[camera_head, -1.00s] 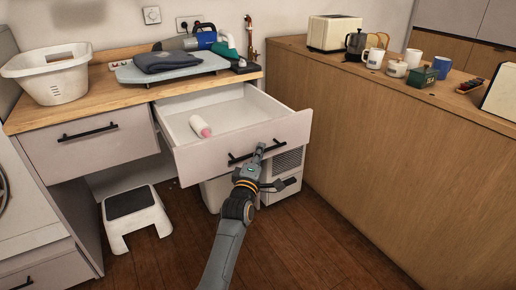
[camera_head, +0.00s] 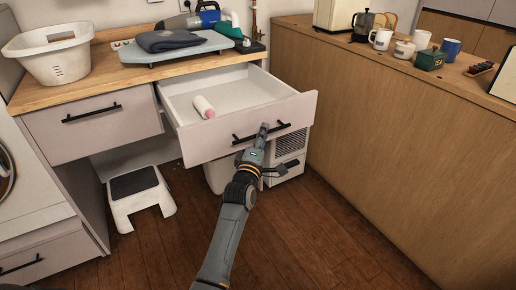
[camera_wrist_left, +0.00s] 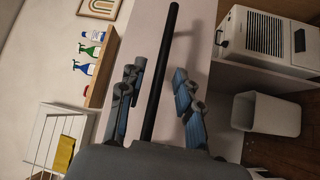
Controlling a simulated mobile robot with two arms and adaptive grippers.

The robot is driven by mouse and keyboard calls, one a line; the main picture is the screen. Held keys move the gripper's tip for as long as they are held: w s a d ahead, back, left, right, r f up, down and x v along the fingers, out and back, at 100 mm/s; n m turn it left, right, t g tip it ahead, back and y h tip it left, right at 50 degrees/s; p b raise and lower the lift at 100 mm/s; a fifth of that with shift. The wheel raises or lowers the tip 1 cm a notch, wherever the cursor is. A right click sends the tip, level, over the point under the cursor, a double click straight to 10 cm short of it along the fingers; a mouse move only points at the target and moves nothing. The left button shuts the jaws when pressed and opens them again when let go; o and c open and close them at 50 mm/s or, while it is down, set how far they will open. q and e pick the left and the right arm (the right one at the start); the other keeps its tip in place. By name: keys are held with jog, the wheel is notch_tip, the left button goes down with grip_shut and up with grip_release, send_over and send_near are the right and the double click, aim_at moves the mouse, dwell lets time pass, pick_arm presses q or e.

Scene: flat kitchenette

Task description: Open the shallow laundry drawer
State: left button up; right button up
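The shallow laundry drawer (camera_head: 222,143), with a pale front and white inside, stands pulled out under the wooden counter. A white bottle with a pink end (camera_head: 204,107) lies in it. Its black bar handle (camera_head: 285,125) is on the front. My left gripper (camera_head: 262,132) is in front of the drawer at the handle's middle. In the left wrist view the handle (camera_wrist_left: 161,75) runs between the two fingers of my left gripper (camera_wrist_left: 158,98), which are apart with gaps on both sides. My right gripper is not in view.
A closed drawer (camera_head: 88,125) is to the left. A white step stool (camera_head: 140,200) stands on the floor below. A tall wooden cabinet (camera_head: 400,140) is close on the right. Wooden floor in front is clear. The wrist view shows a white bin (camera_wrist_left: 265,115).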

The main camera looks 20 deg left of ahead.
pick_arm(q)
jog(key=s+d+f, duration=0.1)
jog(key=s, duration=0.9)
jog(key=shift+s+d+f, duration=0.15)
jog(key=shift+s+f, duration=0.1)
jog(key=shift+s, duration=0.15)
jog(key=shift+f, duration=0.1)
